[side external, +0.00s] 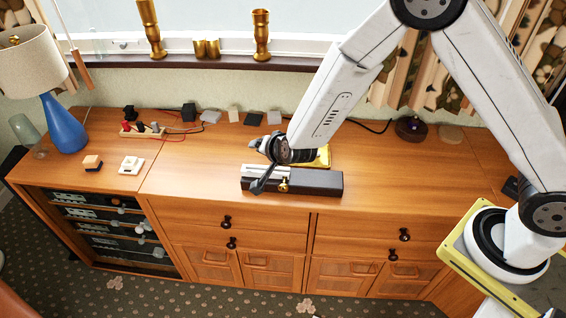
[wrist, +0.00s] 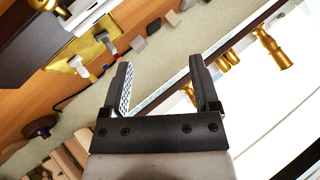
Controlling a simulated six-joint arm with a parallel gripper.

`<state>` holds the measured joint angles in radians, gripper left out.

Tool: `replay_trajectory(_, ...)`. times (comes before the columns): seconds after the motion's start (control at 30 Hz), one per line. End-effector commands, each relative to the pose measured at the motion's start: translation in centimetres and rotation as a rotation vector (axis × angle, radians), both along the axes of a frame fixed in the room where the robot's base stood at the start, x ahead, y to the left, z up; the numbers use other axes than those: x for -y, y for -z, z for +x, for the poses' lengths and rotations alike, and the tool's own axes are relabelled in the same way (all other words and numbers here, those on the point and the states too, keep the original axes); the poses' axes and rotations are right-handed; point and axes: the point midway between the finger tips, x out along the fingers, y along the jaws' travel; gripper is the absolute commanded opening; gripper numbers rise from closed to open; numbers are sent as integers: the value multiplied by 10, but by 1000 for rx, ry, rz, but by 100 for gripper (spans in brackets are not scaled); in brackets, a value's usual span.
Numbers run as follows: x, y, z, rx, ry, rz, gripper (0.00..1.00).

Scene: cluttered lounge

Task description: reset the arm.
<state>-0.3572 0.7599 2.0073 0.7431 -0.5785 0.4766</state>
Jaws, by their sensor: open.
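My gripper (side external: 262,165) is above the wooden sideboard (side external: 400,175), at the end of my white arm, near a dark box (side external: 315,183) with a pale top part and a brass knob. In the wrist view my gripper (wrist: 158,85) has its two black fingers spread apart with nothing between them. That view looks toward the wall and window, past a yellow tray (wrist: 92,42) behind the dark box. In the side view my gripper partly hides the yellow tray (side external: 323,157). Whether the gripper touches the box cannot be told.
A blue lamp (side external: 63,125) stands at the left. A power strip (side external: 142,131), small blocks (side external: 131,165) and cables lie on the left half. Brass candlesticks (side external: 261,35) stand on the windowsill. A dark round object (side external: 410,128) sits back right. The sideboard's right front is clear.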

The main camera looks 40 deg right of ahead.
Motion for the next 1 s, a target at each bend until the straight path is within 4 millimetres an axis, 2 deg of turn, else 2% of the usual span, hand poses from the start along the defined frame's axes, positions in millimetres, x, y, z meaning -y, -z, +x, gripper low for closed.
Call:
replay_trajectory(0.1,12,-19,-13,-69,-101,-31,78)
replay_trajectory(0.27,27,-37,-39,-168,-242,-83,78)
replay_trajectory(0.4,43,-52,-66,-254,-366,-137,78)
replay_trajectory(0.57,62,-65,-105,-357,-503,-207,78)
replay_trajectory(0.8,94,-79,-169,-519,-692,-313,78)
replay_trajectory(1.0,112,-83,-208,-620,-794,-374,78)
